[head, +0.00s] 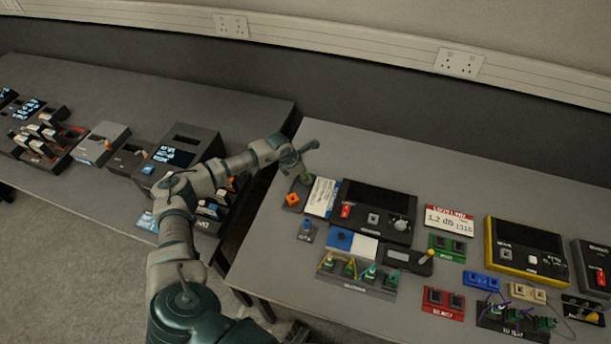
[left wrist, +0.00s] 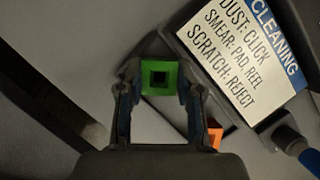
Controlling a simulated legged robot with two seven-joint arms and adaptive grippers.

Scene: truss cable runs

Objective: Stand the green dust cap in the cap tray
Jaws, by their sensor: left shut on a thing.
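The green dust cap (left wrist: 160,78), a square green block with a dark square opening, is between the fingertips of my left gripper (left wrist: 159,88) in the left wrist view. The gripper is shut on it. In the head view my left gripper (head: 302,168) is above the left end of the right-hand table. A small dark tray (head: 285,208) with an orange cap (head: 292,199) is just below it; this looks like the cap tray. The orange cap also shows in the left wrist view (left wrist: 214,133), right of the fingers. The fingers hide part of the tray. My right gripper is not in view.
A cleaning card (left wrist: 245,50) lies beside the tray, with a black device (head: 375,208) to its right. A small dark block with a blue top (head: 307,232) stands in front. Connector racks fill the table front. A gap separates the left table (head: 150,95).

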